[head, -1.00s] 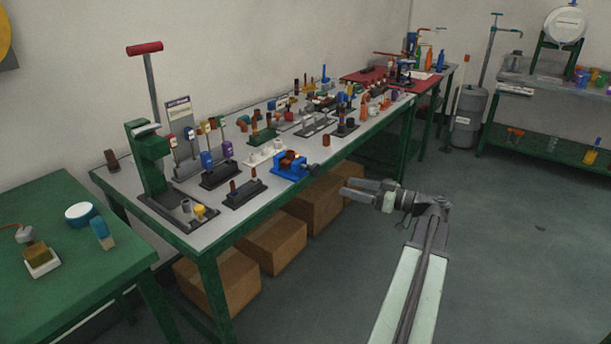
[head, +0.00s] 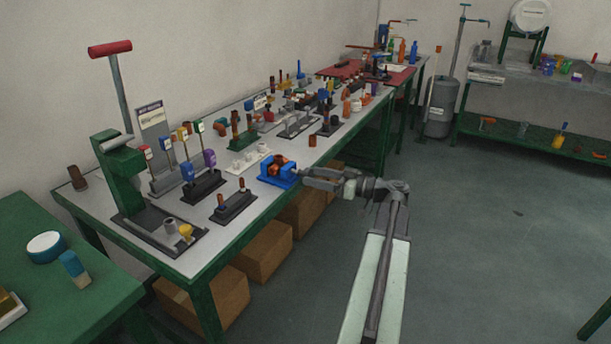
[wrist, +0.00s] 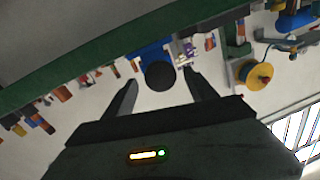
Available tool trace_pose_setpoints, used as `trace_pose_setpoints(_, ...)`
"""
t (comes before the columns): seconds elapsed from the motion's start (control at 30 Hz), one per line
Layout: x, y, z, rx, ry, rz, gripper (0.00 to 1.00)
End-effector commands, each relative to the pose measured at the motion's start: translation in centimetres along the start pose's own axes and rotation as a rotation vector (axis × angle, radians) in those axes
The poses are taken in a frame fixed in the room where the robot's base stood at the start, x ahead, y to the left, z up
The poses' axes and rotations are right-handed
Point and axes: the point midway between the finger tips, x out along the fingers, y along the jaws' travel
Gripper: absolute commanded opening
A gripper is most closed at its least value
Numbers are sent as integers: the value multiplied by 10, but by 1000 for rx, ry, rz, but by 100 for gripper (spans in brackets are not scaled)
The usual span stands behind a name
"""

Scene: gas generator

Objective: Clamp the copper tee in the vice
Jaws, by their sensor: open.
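The blue vice (head: 278,174) stands at the front edge of the long grey-topped bench. A copper-coloured piece, apparently the copper tee (head: 280,161), sits at the vice's jaws; whether they grip it I cannot tell. My gripper (head: 305,178) is open at the vice's right, front side, level with its handle end. In the wrist view, a dark round knob (wrist: 160,76) on the blue vice (wrist: 150,53) lies between my two spread fingers, with gaps on both sides. The tee is not clear in the wrist view.
A white block rack (head: 248,158) and a dark stand with pegs (head: 233,206) are left of the vice. A green press (head: 122,170) stands farther left. Cardboard boxes (head: 262,254) lie under the bench. The floor at right is clear.

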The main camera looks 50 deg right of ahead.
Motion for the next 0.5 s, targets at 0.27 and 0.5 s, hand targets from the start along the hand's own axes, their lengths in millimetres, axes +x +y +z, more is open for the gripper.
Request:
trace_pose_setpoints(0.27,30,-1,0,0,0,-3,66)
trace_pose_setpoints(0.5,31,-1,0,0,0,-3,60)
